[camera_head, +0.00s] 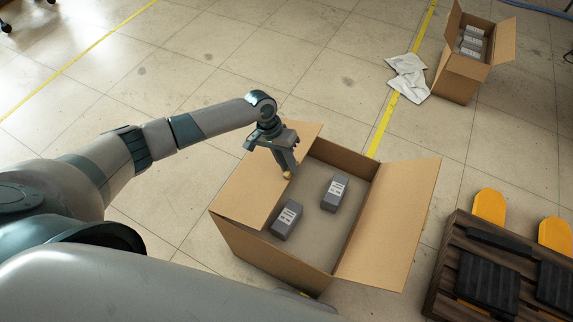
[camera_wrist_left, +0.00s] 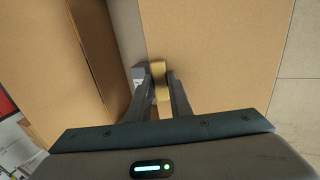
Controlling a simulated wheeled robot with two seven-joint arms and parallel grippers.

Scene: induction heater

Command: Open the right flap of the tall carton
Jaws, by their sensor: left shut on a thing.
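A large open carton (camera_head: 260,262) stands on the floor at the lower centre in the head view. Its right flap (camera_head: 405,220) leans outward to the right, and its left flap (camera_head: 262,180) leans outward to the left. My left gripper (camera_head: 288,174) reaches down at the inner side of the left flap, near the carton's opening. It is shut on a small tan piece (camera_wrist_left: 159,78), which shows between the fingers in the left wrist view. I cannot tell whether this piece is fixed to the flap. My right gripper is not in view.
Two grey boxes (camera_head: 286,220) (camera_head: 334,193) lie inside the carton. A smaller open carton (camera_head: 456,82) stands at the top right with grey boxes, beside white sheets (camera_head: 408,77). A dark pallet (camera_head: 448,270) with black and yellow items is at the lower right. The upper left floor is mostly clear.

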